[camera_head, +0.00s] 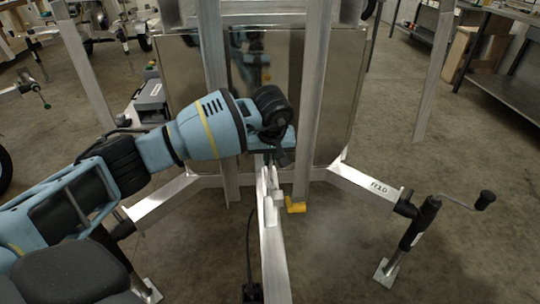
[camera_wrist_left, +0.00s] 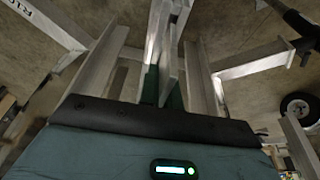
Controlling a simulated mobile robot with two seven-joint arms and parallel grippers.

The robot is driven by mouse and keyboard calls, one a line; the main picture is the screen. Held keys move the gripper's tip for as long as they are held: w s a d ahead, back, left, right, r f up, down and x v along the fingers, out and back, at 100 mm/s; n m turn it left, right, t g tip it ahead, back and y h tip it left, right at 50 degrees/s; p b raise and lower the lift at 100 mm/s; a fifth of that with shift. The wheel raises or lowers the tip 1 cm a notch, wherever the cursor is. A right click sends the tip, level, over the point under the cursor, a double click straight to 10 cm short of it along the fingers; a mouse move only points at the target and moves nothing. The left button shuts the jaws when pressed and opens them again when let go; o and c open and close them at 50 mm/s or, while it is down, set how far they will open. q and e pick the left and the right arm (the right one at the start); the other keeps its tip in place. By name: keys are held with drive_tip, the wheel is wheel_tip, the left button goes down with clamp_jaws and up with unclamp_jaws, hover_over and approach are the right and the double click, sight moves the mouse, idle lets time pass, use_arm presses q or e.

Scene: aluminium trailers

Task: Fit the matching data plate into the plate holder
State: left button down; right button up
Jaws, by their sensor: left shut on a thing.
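My left gripper (camera_head: 268,166) points down at the metal drawbar (camera_head: 272,250) of a trailer, close to its upper end. In the left wrist view its dark green fingers (camera_wrist_left: 163,90) stand close on either side of a pale metal strip, with the trailer's beams beyond. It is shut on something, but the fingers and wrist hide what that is. I cannot make out a data plate or a plate holder in either view. My right gripper is not in view.
A jack with a crank (camera_head: 418,228) stands at the right. A yellow block (camera_head: 296,205) sits by an upright. A grey box (camera_head: 152,98) is at the left. Open floor lies front right.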

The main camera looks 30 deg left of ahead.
use_arm(q)
drive_tip(key=shift+r, duration=0.1)
idle(0.4)
drive_tip(key=shift+p, duration=0.5)
idle(1.1)
drive_tip(key=shift+f+b, duration=0.45)
drive_tip(key=shift+f, duration=0.55)
drive_tip(key=c, duration=1.5)
unclamp_jaws()
drive_tip(key=v, duration=0.6)
drive_tip(key=shift+r+p, duration=0.35)
drive_tip(key=shift+p, duration=0.05)
drive_tip(key=shift+s+d+r, duration=0.2)
drive_tip(key=shift+s+r, duration=0.05)
drive_tip(key=shift+r, duration=0.35)
